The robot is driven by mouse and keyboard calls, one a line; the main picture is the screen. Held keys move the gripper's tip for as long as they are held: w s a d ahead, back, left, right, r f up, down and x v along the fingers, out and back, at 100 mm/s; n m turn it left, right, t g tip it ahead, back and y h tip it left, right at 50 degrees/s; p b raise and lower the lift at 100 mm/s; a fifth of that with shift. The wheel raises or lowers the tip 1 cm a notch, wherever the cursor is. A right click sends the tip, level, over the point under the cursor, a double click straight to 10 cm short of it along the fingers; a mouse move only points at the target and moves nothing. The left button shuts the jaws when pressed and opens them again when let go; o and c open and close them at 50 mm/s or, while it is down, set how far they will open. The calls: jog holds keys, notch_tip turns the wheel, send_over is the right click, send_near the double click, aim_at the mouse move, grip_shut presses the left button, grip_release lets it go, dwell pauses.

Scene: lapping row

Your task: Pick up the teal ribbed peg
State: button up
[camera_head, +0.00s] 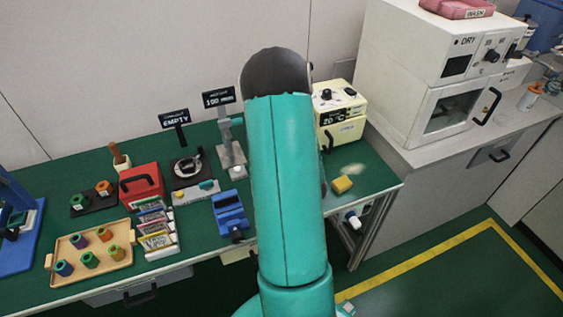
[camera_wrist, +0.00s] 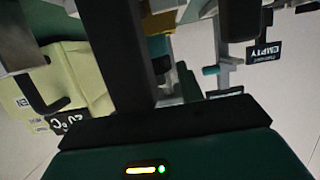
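Several small ribbed-looking pegs stand in a light wooden tray (camera_head: 120,270) at the front left of the green bench in the head view. A green peg (camera_head: 90,259) and a blue peg with a teal-green top (camera_head: 64,268) stand near its front left. They are too small to tell which one is the teal ribbed peg. My raised teal arm fills the middle of the head view and hides my gripper there. In the wrist view, dark parts of my gripper (camera_wrist: 135,60) show, but I cannot make out both fingertips. No peg shows clearly in that view.
A black holder with two pegs (camera_head: 92,199), a red box (camera_head: 141,184), a card rack (camera_head: 158,235) and a blue vise (camera_head: 230,212) stand near the tray. Behind are a gauge stand (camera_head: 232,155) and a cream 20 °C box (camera_head: 338,112). A yellow block (camera_head: 342,184) lies to the right.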

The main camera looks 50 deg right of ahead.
jog(key=shift+w+d+f, duration=0.1)
jog(key=shift+w+d, duration=0.1)
jog(key=shift+w, duration=0.1)
jog(key=shift+s, duration=0.2)
jog(key=shift+w, duration=0.1)
jog(key=shift+c, duration=1.1)
jog(key=shift+a, duration=0.1)
grip_shut()
